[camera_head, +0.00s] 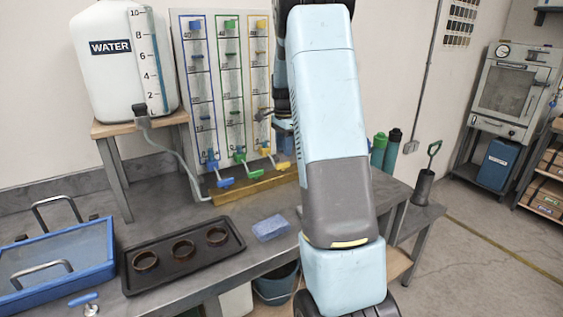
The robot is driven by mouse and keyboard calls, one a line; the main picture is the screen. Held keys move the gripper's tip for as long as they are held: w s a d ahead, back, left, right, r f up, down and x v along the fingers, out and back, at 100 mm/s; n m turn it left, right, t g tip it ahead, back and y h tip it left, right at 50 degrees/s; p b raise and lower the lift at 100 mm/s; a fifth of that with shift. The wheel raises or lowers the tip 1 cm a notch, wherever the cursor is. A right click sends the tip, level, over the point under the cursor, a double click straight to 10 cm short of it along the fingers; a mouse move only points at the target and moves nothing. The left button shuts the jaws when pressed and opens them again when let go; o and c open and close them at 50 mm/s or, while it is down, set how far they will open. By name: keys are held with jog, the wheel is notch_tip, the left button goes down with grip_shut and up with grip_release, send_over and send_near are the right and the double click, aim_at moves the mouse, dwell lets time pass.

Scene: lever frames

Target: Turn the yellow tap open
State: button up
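The yellow tap (281,166) sits at the foot of the rightmost, yellow-outlined column of the white panel (225,85), just left of my arm. Its lever sticks out toward the front right. The green tap (241,157) and the blue tap (222,182) stand to the left of the yellow one.
A white water tank (112,75) stands on a wooden stand at left, with a hose to the panel. A dark tray (215,262) with three brown rings, a blue sponge (270,228) and a blue frame (108,245) lie on the bench. Green bottles (392,148) stand right of my arm.

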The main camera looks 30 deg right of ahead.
aim_at(283, 166)
jog(key=shift+f, duration=2.95)
jog(key=shift+c, duration=0.3)
grip_shut()
